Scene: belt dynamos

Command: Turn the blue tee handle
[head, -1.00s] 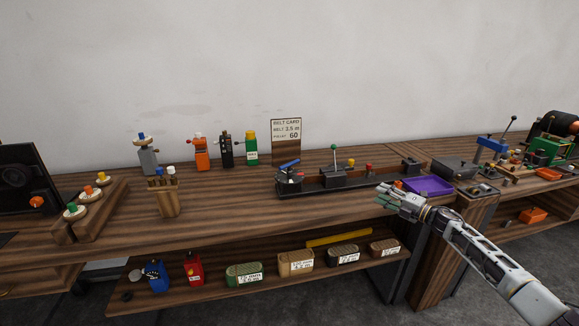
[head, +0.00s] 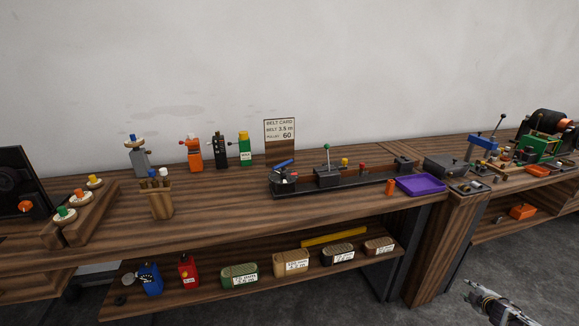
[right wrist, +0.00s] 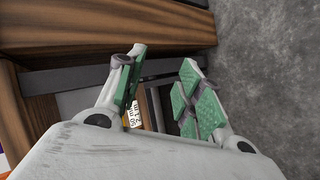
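A blue tee handle (head: 284,163) sits on top of a dark round part at the left end of a long black base (head: 330,185) on the workbench. My right gripper (head: 474,294) is at the lower right of the head view, low in front of the bench and well away from the handle. In the right wrist view, its green-padded fingers (right wrist: 162,78) are spread apart with nothing held between them. My left gripper is not in view.
The black base also carries a green-knobbed lever (head: 326,150). A card (head: 280,130) stands behind. The lower shelf holds labelled boxes (head: 291,262). Bare bench top lies in front of the base.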

